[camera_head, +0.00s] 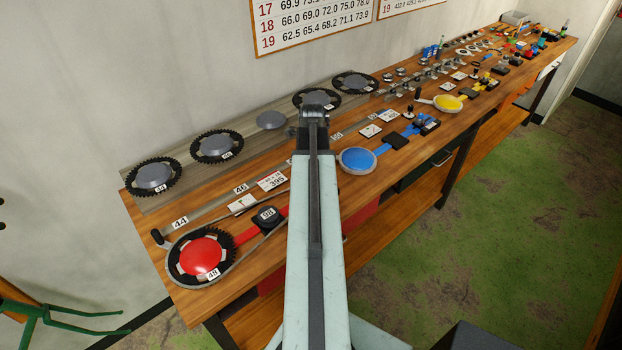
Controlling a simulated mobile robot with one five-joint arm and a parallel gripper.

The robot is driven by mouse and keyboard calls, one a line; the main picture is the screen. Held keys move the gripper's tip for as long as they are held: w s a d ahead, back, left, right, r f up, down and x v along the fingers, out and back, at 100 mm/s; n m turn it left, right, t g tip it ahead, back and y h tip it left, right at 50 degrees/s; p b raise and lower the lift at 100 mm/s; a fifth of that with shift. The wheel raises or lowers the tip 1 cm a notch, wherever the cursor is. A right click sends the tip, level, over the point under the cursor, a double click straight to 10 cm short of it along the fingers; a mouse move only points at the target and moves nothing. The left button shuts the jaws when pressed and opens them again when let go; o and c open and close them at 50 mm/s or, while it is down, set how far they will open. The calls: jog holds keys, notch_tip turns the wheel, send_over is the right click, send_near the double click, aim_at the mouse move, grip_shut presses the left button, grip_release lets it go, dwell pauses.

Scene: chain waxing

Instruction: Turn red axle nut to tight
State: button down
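No red axle nut can be made out in this view. A red round fixture (203,255) with a black chainring labelled 48 lies at the near left end of the bench. A red bar (247,236) runs from it to a black block (267,216), and a chain loops around the chainring. My arm stretches from the bottom middle over the bench and hides part of the middle. Its far end shows near the chainrings at the back, but I cannot make out gripper fingers, and my gripper is hidden or out of view.
The long wooden bench (190,300) runs along the wall into the distance. Spare chainrings (153,177) lie on a grey strip at its back. A blue fixture (358,160) and a yellow fixture (448,103) lie right of my arm. Green floor (455,235) is open at the right.

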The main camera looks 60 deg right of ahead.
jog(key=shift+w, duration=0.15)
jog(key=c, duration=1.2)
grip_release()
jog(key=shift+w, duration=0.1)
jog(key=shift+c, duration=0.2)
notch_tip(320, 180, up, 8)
jog(key=p, duration=0.8)
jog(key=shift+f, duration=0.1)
